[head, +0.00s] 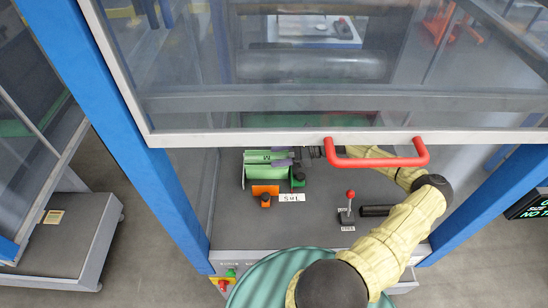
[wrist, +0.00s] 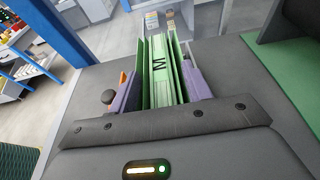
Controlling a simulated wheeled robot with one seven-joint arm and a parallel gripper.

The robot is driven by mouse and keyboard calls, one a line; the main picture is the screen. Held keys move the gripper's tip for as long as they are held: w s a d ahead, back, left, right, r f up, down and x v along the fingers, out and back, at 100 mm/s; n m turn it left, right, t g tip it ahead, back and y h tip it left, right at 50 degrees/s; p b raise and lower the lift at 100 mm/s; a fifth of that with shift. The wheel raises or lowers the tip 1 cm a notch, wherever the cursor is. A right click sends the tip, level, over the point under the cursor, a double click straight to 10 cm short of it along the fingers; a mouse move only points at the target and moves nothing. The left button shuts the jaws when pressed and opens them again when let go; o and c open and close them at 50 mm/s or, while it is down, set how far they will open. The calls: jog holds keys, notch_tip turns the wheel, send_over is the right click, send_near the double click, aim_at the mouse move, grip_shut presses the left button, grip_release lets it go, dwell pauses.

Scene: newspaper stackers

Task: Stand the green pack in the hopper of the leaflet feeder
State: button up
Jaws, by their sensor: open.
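The green pack (wrist: 160,72), marked with a black M, stands on edge between upright green plates of what looks like the feeder hopper (wrist: 187,84). In the head view the pack (head: 257,156) lies across the upper part of the green feeder (head: 261,172). My gripper (wrist: 163,92) is open, with one purple finger on each side of the pack and plates. In the head view my gripper (head: 284,157) reaches in from the right. I cannot tell whether the fingers touch the pack. The pack's lower edge is hidden.
A raised clear guard with a red handle (head: 378,162) hangs over my arm. An orange block (head: 265,191) and a white label (head: 291,197) are in front of the feeder. A red-knobbed lever (head: 349,206) stands to the right. The grey deck between them is clear.

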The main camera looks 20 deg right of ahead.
jog(key=b+v, duration=0.2)
jog(key=v, duration=0.8)
jog(key=shift+s, duration=0.1)
dwell(1.0)
